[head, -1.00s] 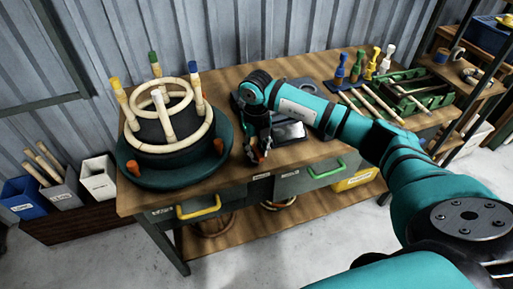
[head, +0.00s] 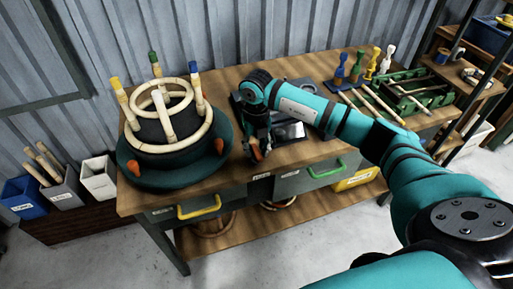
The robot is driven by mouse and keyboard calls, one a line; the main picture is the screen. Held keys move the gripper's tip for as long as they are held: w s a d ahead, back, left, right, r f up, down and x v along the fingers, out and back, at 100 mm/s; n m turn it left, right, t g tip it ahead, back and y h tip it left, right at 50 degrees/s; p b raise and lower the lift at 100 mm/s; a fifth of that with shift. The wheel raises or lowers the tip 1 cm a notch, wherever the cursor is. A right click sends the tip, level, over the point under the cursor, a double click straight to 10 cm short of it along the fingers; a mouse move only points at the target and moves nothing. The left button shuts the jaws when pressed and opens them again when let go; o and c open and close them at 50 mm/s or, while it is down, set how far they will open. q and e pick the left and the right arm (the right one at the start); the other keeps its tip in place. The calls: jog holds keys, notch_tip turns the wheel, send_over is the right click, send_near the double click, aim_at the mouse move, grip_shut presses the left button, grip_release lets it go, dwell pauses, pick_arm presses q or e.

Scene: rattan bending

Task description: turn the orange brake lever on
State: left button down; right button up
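A round dark teal base (head: 160,184) stands on the left of the workbench and carries a rattan frame (head: 170,139) around a dark domed form. Orange pieces show at its left (head: 134,168) and right (head: 219,145) edges; I cannot tell whether either is the brake lever. My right gripper (head: 256,154) points down just right of the base, low over the bench. A small orange-red part shows at its fingertips, but I cannot tell whether it is the lever or whether the fingers hold it. My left gripper is out of view.
The wooden workbench (head: 232,182) has yellow (head: 199,207) and green (head: 327,169) drawer handles along its front. A dark device lies behind my gripper. Rods, colored clamps and a green crate (head: 418,91) occupy the right side.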

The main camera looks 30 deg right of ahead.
aim_at(257, 150)
jog(key=shift+o, duration=1)
notch_tip(257, 150, up, 12)
